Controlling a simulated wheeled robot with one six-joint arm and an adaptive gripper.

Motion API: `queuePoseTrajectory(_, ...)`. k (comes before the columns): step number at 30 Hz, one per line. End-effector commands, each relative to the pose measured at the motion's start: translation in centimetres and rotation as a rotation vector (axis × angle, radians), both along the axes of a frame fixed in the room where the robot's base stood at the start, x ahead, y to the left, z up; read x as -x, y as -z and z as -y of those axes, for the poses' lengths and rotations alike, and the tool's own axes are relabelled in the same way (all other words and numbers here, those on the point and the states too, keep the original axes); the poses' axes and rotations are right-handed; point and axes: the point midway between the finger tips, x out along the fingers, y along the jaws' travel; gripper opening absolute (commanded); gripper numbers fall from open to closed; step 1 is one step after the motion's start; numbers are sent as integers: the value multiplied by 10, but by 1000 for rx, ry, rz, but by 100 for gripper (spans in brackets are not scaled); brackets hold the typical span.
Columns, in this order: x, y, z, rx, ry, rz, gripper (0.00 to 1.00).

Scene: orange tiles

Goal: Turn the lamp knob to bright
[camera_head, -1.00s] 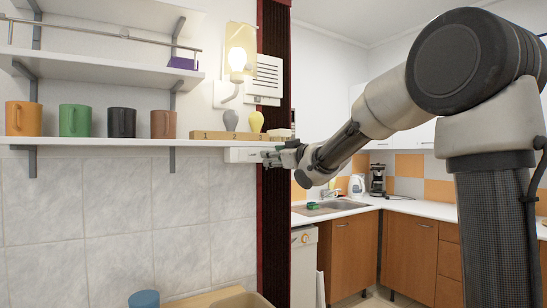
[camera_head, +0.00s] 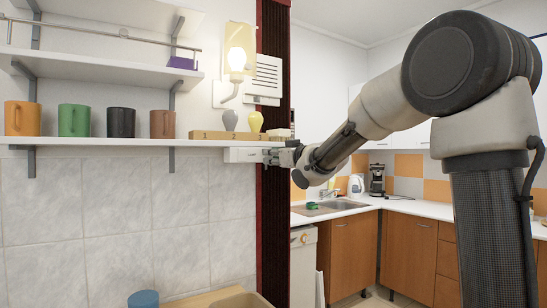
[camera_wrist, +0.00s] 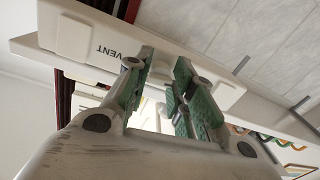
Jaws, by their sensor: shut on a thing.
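The lamp (camera_head: 237,58) on the wall above the shelf is lit, with a glowing white bulb and a yellowish back plate. A white control box (camera_head: 242,155) sits below the shelf's right end. In the wrist view the box (camera_wrist: 105,45) carries the printed word VENT, left of my fingers. My gripper (camera_head: 272,156) is at the box's right end. In the wrist view its green-padded fingers (camera_wrist: 158,72) are shut on a small knob at the box's face. The fingers mostly hide the knob, so its marking and setting cannot be read.
The shelf (camera_head: 90,142) runs just above the box. It carries several mugs, a grey vase (camera_head: 230,120), a yellow vase (camera_head: 255,122) and a wooden block (camera_head: 215,135). A dark red-edged column (camera_head: 272,220) stands behind my gripper. A kitchen counter (camera_head: 395,205) lies farther right.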

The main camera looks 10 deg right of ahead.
Motion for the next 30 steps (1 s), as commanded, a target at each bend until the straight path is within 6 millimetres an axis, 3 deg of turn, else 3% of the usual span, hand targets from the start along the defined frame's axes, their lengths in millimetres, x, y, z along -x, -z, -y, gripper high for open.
queuePoseTrajectory(5, 0, 0, 0, 1, 1, 1, 0)
queuePoseTrajectory(6, 0, 0, 0, 2, 1, 1, 31)
queuePoseTrajectory(9, 0, 0, 0, 2, 1, 1, 45)
queuePoseTrajectory(20, 4, 0, 2, 3, 1, 0, 45)
queuePoseTrajectory(23, 17, -1, 7, 4, 2, 2, 45)
queuePoseTrajectory(30, 67, 0, 28, 3, 4, 2, 45)
